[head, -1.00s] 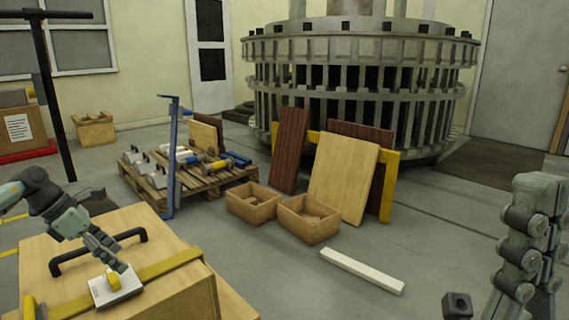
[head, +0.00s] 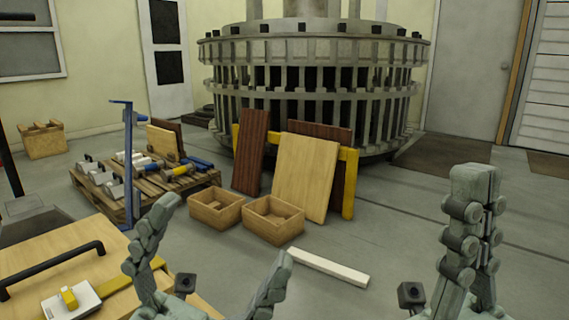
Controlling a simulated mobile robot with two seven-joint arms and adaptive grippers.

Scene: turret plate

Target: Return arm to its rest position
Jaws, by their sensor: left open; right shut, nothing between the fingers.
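My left gripper (head: 226,232) is in the lower middle of the head view, pointing up, with its two fingers spread wide. Nothing is between them. It is to the right of the wooden box top (head: 75,258) and in front of its right edge. My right gripper (head: 472,205) stands upright at the lower right, its fingers pressed together and empty. The white plate with a yellow knob (head: 72,302) lies on the box top near the yellow strap (head: 120,283), clear of both grippers. Most of both arms is below the picture.
A black handle (head: 50,268) rises from the box top. Two open wooden crates (head: 273,222), leaning boards (head: 305,180) and a white bar (head: 328,267) are on the floor ahead. A loaded pallet (head: 205,180) stands left, before the large turret (head: 315,90). Floor at right is clear.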

